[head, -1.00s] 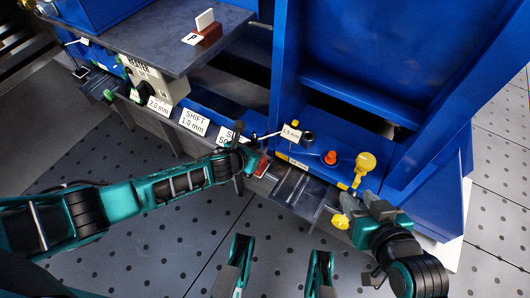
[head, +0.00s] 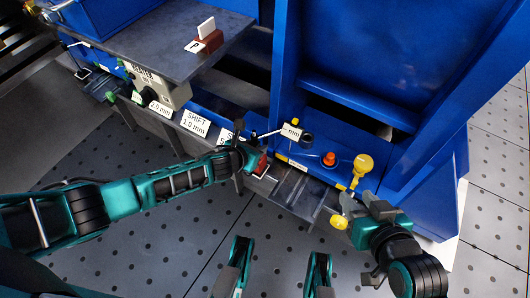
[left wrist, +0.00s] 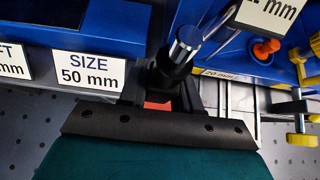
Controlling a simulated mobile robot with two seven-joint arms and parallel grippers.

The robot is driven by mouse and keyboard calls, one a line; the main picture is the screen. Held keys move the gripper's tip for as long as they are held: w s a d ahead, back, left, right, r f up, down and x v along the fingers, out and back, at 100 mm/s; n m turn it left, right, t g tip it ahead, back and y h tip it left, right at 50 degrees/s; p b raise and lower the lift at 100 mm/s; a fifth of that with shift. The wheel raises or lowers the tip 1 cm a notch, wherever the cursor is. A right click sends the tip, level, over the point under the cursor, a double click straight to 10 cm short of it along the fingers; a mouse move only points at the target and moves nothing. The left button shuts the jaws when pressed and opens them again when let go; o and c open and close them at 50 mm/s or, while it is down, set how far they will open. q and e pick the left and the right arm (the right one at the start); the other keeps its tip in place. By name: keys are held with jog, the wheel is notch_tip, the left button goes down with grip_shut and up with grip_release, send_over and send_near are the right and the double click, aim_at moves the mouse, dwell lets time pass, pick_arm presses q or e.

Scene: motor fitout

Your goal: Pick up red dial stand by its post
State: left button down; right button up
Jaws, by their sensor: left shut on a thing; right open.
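The red dial stand has a red base (head: 262,166) on the front ledge of the blue machine, a shiny upright post and a thin arm ending in a white "mm" label (head: 292,132). My left gripper (head: 243,158) is shut on the post. In the left wrist view the silver post top (left wrist: 186,44) rises above the dark jaws, and a little red base (left wrist: 157,105) shows between them; the rest is hidden. Whether the base touches the ledge I cannot tell. My right gripper (head: 366,208) is open at the right, apart from the stand.
Grey rails (head: 291,188) lie right of the stand. An orange knob (head: 329,159), a yellow ball-topped lever (head: 364,164) and a yellow knob (head: 339,222) are near my right gripper. Label plates, including "SIZE 50 mm" (left wrist: 89,68), line the ledge to the left.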

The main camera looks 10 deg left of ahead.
pick_arm(q)
jog(key=shift+r, duration=0.2)
jog(key=shift+s+a+p, duration=0.25)
jog(key=shift+s, duration=0.35)
jog(key=shift+s+a+p, duration=0.2)
jog(key=shift+s+p, duration=0.05)
jog(key=shift+s, duration=0.35)
jog(key=s+f+p+v, duration=0.1)
jog(key=p+v, duration=0.4)
jog(key=v, duration=0.4)
jog(key=shift+s+a+f, duration=0.2)
jog(key=shift+s+a, duration=0.2)
jog(key=shift+s, duration=0.1)
dwell(0.7)
